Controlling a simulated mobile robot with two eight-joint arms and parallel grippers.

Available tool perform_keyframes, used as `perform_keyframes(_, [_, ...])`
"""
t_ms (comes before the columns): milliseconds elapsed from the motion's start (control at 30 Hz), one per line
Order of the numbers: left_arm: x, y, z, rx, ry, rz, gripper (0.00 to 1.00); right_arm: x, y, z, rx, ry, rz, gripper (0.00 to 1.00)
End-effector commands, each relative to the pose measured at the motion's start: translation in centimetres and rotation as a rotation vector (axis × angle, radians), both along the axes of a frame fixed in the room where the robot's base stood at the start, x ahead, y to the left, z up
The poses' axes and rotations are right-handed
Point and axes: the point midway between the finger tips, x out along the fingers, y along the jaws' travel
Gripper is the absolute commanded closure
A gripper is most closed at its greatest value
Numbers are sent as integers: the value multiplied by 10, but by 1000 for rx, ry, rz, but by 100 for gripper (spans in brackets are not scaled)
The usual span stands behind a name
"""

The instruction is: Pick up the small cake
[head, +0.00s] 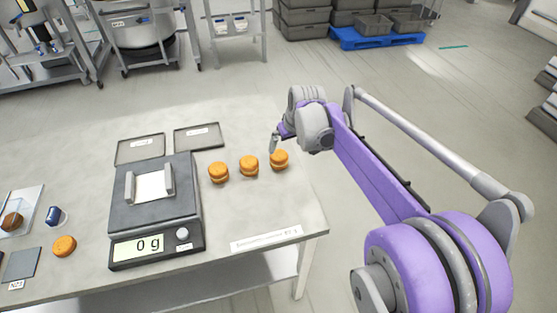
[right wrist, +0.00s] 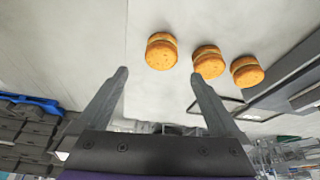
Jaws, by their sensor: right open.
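Three round, golden filled cakes stand in a row on the table right of the scale: the right one (head: 279,159), the middle one (head: 249,165) and the left one (head: 218,172). Another orange cake (head: 64,246) lies left of the scale. I cannot tell which one is the small cake. My right gripper (head: 274,144) hovers by the right end of the row. In the right wrist view its fingers (right wrist: 159,76) are apart and empty. The nearest cake (right wrist: 161,51) shows just beyond the gap between the fingertips, apart from them. My left gripper is not seen.
A scale (head: 155,225) reading 0 g holds a small metal cradle (head: 150,184). Two dark trays (head: 140,151) (head: 198,137) lie behind it. A browner round (head: 12,221) sits on a clear tray at the far left. The table's right edge is near the row.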

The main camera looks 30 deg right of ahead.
Motion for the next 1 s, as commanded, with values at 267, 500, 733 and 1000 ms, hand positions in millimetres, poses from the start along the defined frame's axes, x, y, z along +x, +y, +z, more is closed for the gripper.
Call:
perform_keyframes(267, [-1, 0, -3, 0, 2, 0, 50, 19, -4, -37, 1, 1, -1, 0])
perform_keyframes(500, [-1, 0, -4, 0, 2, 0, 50, 26, -4, -55, 1, 0, -1, 0])
perform_keyframes(733, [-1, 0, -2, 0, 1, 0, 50, 39, 0, -86, 1, 0, -1, 0])
perform_keyframes(1000, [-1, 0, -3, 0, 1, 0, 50, 44, -1, -101, 0, 0, -1, 0])
